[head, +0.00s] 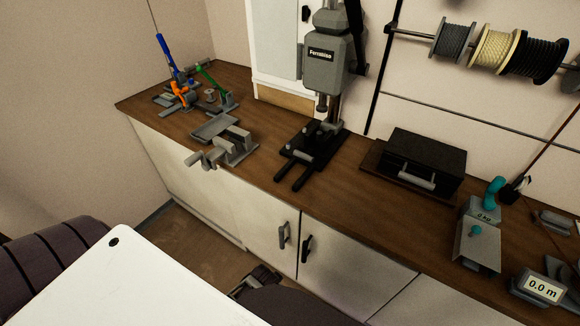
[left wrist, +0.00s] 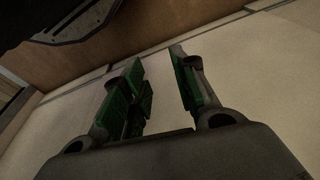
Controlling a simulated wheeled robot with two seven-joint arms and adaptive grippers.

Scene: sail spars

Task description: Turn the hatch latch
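I cannot pick out a hatch latch for sure in either view. A pale panel with seams and a brown strip lie beyond the fingers. In the head view a dark part at the bottom centre may be one of my grippers, but most of it is hidden. My right gripper is not clearly seen.
The brown workbench (head: 345,190) carries a vise (head: 232,146), a drill press (head: 325,70), a black box (head: 428,160) and a 0.0 m display (head: 543,289). Spools (head: 495,50) hang on the wall. Floor (head: 190,240) shows before the cabinets.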

